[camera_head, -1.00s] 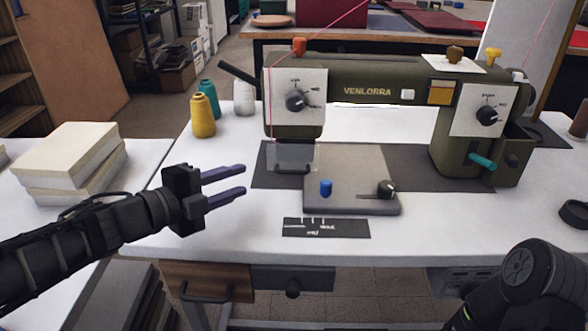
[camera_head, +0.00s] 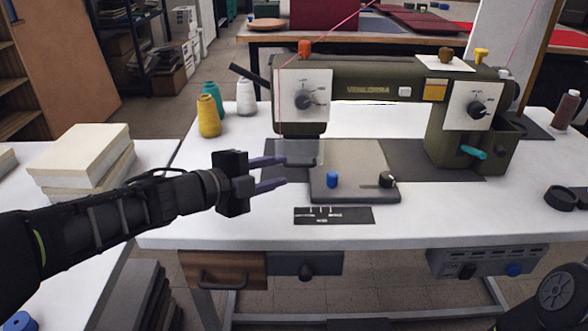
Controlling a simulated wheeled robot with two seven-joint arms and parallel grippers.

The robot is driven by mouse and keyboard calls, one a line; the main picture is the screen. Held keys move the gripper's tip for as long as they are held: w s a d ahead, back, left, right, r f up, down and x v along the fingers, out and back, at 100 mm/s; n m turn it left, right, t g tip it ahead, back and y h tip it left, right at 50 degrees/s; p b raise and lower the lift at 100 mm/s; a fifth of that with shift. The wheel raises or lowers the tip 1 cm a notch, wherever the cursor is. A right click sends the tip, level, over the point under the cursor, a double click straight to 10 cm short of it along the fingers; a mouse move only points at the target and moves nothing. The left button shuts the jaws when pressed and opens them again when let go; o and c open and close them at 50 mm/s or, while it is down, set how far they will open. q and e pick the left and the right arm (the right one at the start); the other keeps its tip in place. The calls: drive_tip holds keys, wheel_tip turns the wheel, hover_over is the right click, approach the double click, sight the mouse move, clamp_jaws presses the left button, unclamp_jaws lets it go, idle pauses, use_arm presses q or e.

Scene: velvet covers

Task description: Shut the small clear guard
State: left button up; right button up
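The small clear guard (camera_head: 304,152) is a see-through panel below the sewing head of the olive sewing machine (camera_head: 350,90). I cannot tell for sure whether it is open or shut. My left gripper (camera_head: 284,171) reaches in from the left, its two purple fingers apart with nothing between them. The upper fingertip is close to the guard's left and lower part in the picture; I cannot tell whether it touches. My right gripper is out of view; only part of my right arm shows at the bottom right.
A grey plate with a blue knob (camera_head: 332,180) and a dark knob (camera_head: 387,180) lies right of my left gripper. Thread cones, one yellow (camera_head: 208,116), stand behind it. A book stack (camera_head: 83,158) is at the left.

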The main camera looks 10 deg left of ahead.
sight(296, 166)
use_arm(q)
drive_tip(key=b+x, duration=0.1)
drive_tip(key=x, duration=0.3)
drive_tip(key=shift+w+f, duration=0.1)
drive_tip(key=shift+f, duration=0.1)
drive_tip(key=shift+w+d, duration=0.4)
drive_tip(key=shift+w, duration=0.2)
drive_tip(key=shift+c, duration=0.5)
clamp_jaws()
